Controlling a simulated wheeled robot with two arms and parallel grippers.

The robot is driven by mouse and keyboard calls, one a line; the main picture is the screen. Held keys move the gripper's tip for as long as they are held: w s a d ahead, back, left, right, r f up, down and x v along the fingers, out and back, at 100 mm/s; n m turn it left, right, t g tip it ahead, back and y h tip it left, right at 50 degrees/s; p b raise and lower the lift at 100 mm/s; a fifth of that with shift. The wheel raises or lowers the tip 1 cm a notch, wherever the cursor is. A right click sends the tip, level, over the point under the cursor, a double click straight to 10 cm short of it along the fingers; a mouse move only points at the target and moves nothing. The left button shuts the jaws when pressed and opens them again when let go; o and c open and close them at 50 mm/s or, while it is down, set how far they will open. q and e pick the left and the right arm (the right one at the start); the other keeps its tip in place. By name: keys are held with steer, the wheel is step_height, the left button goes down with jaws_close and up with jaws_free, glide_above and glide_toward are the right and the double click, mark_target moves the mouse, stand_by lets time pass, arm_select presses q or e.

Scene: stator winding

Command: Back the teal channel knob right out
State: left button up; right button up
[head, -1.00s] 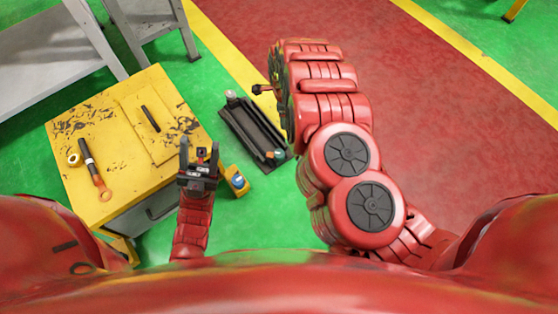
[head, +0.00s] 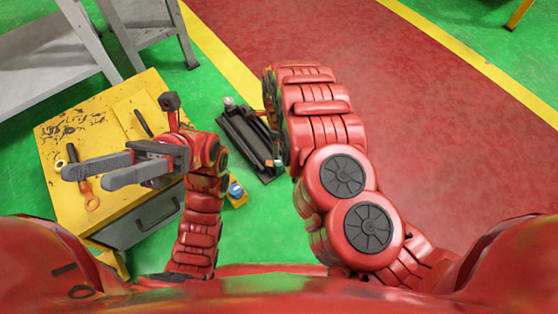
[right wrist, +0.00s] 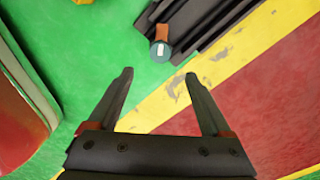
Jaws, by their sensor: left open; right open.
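The teal channel knob (right wrist: 161,50) is a round cap with a white mark and an orange part behind it, at the end of the dark channel (right wrist: 205,22). In the head view the knob (head: 278,163) is small at the channel's near end. My right gripper (right wrist: 158,75) is open and empty; in its wrist view the knob appears just beyond and between the fingertips, apart from them. In the head view my right arm hides that gripper. My left gripper (head: 88,178) is open and points left over the yellow cabinet, with nothing seen between its fingers.
The yellow cabinet (head: 70,130) bears a tool with an orange ring end (head: 88,195). A small yellow block with a blue knob (head: 236,190) stands on the green floor between cabinet and channel. Grey tables (head: 40,60) stand at upper left. The red floor strip is clear.

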mark_target(279, 162)
step_height(279, 162, down, 2)
steer(key=shift+f+b, duration=0.25)
steer(key=shift+b, duration=0.45)
step_height(279, 162, down, 2)
steer(key=shift+f+b, duration=0.1)
steer(key=shift+b, duration=0.55)
step_height(279, 162, down, 4)
steer(key=shift+r+b, duration=0.15)
steer(key=shift+b, duration=1.1)
steer(key=shift+f+b, duration=0.4)
steer(key=shift+f, duration=0.65)
arm_select(q)
steer(key=s+a+f+m+t+y, duration=0.3)
steer(key=s+a+f+m+t, duration=0.1)
steer(key=s+a+f+t, duration=0.4)
steer(key=s+a+t, duration=0.2)
steer(key=s, duration=0.1)
steer(key=shift+m+t, duration=0.4)
steer(key=shift+r, duration=0.1)
arm_select(e)
jaws_close()
